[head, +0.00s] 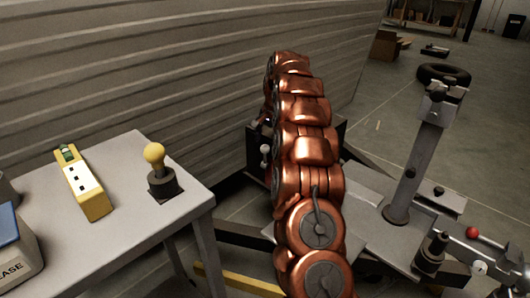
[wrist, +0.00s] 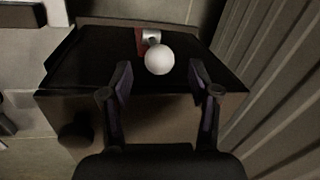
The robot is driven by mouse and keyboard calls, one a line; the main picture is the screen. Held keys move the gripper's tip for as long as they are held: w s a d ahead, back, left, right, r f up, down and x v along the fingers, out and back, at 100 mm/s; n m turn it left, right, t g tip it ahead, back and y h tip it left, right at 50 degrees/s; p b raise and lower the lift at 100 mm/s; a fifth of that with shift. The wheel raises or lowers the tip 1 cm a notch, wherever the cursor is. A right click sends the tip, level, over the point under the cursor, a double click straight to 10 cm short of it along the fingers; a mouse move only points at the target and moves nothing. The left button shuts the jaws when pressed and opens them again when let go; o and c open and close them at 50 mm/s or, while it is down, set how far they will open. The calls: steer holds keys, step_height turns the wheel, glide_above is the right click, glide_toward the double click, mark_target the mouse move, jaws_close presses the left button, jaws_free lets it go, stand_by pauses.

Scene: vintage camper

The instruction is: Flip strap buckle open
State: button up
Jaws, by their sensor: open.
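My gripper (wrist: 160,76) is open in the wrist view, its two dark fingers apart over a black box (wrist: 95,72). A white ball knob (wrist: 159,59) shows between the fingertips; I cannot tell whether they touch it. Behind the knob are a small silvery metal piece (wrist: 152,36) and a reddish strip (wrist: 139,42), which may be the buckle and strap. In the head view the black box (head: 256,160) is partly hidden by my copper-coloured arm, with the pale knob (head: 265,149) on its near side. My gripper is hidden there.
A grey table (head: 125,225) at left holds a yellow level (head: 82,183), a yellow-knobbed lever (head: 157,170) and a box marked "EASE" (head: 18,260). The ribbed camper wall (head: 150,70) runs close behind. A metal post (head: 415,165) stands at right, with a tyre (head: 443,75) beyond.

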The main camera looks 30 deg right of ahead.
mark_target(266, 146)
steer(key=f, duration=0.3)
steer(key=f+b, duration=0.1)
steer(key=shift+w+a+f, duration=0.2)
steer(key=shift+w+f, duration=0.05)
steer(key=shift+w, duration=0.1)
jaws_close()
stand_by(0.3)
